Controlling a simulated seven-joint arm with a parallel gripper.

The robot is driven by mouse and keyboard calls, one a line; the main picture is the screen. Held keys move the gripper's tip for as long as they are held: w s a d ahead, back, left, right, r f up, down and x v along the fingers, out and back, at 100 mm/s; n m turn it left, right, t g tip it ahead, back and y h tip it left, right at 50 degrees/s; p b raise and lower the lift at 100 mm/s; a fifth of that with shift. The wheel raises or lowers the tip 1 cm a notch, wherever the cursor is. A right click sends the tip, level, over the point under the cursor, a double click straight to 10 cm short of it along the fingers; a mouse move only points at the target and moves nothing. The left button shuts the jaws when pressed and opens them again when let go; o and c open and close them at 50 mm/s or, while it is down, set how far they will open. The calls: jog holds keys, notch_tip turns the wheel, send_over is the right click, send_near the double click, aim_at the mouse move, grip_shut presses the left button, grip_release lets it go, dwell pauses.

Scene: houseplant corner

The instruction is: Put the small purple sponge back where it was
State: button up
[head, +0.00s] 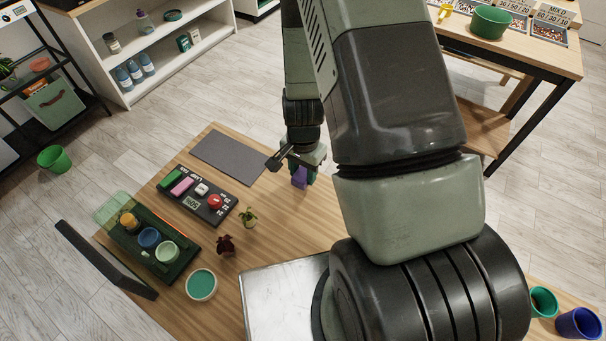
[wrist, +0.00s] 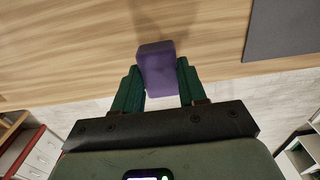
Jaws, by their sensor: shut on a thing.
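The small purple sponge (head: 299,178) is a plain block near the far right edge of the wooden table (head: 309,222). It also shows in the wrist view (wrist: 157,66), upright between the two green fingers of my gripper (wrist: 159,84). The fingers are shut on its sides. In the head view my gripper (head: 298,166) points down over the table edge, partly hidden by its own wrist. I cannot tell whether the sponge touches the tabletop.
A grey mat (head: 229,157) lies left of my gripper. A dark board (head: 196,197) with coloured blocks and a red button is nearer.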

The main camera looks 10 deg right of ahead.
jog(key=shift+f, duration=1)
jog(key=shift+f, duration=0.1)
jog(key=o, duration=1.2)
notch_tip(320, 180, up, 12)
notch_tip(320, 180, up, 13)
jog(key=n+t, duration=0.2)
jog(key=n, duration=0.1)
send_over(303, 173)
jog(key=s+r+n+t, duration=0.3)
jog(key=s+r+n, duration=0.3)
jog(key=s+r, duration=0.9)
notch_tip(303, 173, up, 3)
jog(key=shift+s+r+t, duration=0.15)
jog(key=shift+s+t, duration=0.15)
